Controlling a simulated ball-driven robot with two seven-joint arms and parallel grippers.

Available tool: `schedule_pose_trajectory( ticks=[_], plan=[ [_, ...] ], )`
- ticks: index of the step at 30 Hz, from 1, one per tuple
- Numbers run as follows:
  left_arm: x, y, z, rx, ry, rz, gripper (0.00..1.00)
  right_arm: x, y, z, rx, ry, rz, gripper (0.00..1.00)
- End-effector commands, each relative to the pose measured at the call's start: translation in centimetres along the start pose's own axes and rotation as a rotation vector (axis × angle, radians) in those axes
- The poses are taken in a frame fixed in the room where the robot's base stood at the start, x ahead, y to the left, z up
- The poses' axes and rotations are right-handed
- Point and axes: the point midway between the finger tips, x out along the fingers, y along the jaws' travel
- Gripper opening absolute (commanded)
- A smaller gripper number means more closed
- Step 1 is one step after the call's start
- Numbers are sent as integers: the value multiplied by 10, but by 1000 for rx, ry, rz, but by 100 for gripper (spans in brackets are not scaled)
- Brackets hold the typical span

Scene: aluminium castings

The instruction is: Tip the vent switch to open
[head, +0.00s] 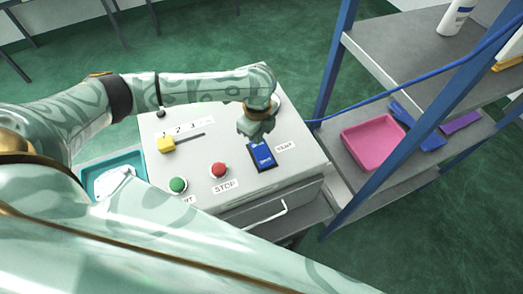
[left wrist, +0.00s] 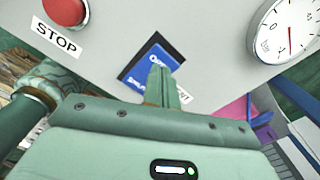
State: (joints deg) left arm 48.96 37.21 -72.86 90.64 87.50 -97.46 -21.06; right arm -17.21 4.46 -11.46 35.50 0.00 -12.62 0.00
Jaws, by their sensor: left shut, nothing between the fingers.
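The vent switch (head: 263,154) is a blue rocker in a black frame on the top of the pale control box, with the VENT label (head: 286,146) to its right. My left gripper (head: 256,138) is shut and empty, at the switch's far edge in the head view. In the left wrist view the shut fingers (left wrist: 162,84) cover part of the blue switch (left wrist: 148,62) and part of its label. I cannot tell whether the fingertips touch the rocker, or which way it is tipped; its lettering is too small to read. My right gripper is out of view.
The box also bears a red STOP button (head: 219,170), a green button (head: 178,185), a yellow slider knob (head: 167,145) and a round gauge (left wrist: 287,30). A blue-posted shelf with a pink tray (head: 373,141) stands at the right. A teal tray (head: 92,172) lies left.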

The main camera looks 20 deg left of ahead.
Motion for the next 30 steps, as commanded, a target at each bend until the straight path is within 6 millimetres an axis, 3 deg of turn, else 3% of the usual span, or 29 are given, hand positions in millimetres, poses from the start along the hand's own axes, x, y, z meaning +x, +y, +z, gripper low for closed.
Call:
schedule_pose_trajectory(
  ticks=[30],
  plan=[
    [8,0,0,0,0,0,0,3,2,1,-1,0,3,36]
  ],
)
